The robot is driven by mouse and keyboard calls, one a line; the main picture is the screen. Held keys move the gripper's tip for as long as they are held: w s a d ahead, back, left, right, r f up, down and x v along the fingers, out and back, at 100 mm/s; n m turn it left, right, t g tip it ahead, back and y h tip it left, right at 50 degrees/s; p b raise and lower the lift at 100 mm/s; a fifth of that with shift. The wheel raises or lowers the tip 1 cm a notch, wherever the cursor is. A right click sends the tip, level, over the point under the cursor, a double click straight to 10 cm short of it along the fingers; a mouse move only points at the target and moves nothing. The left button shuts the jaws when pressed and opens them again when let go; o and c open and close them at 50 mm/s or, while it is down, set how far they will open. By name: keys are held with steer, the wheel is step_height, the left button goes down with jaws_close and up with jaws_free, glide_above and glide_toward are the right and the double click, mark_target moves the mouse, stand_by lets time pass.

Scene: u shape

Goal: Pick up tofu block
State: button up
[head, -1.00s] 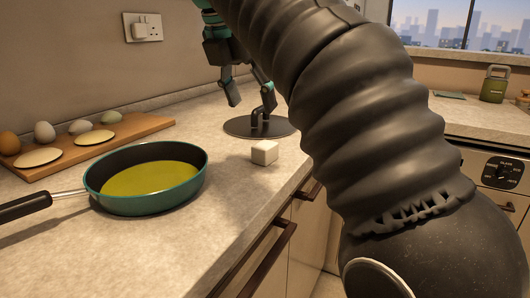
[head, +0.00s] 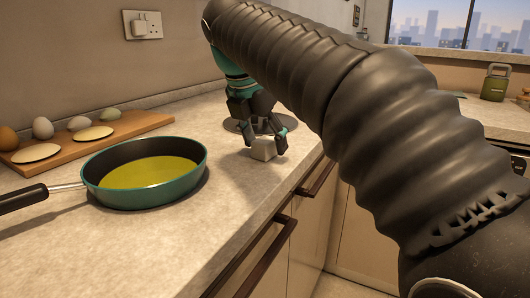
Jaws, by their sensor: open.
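The tofu block (head: 263,150) is a small white cube on the stone counter, right of the pan and near the counter's front edge. My gripper (head: 264,144) is open, pointing down, with one finger to the left of the tofu block and the other to its right. The fingertips are at about the block's height. I cannot tell whether either finger touches it. The upper part of the block is partly hidden by the gripper.
A green pan (head: 146,172) with yellow liquid stands left of the block. Behind it, a wooden board (head: 90,143) holds eggs and flat round pieces. A dark round plate (head: 236,125) lies behind my gripper. The counter in front of the block is clear.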

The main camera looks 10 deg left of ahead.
steer(key=shift+w+d+f, duration=0.1)
steer(key=shift+w+f, duration=0.05)
steer(key=shift+f, duration=0.2)
steer(key=c, duration=1.2)
steer(key=shift+r, duration=0.1)
steer(key=shift+c, duration=0.2)
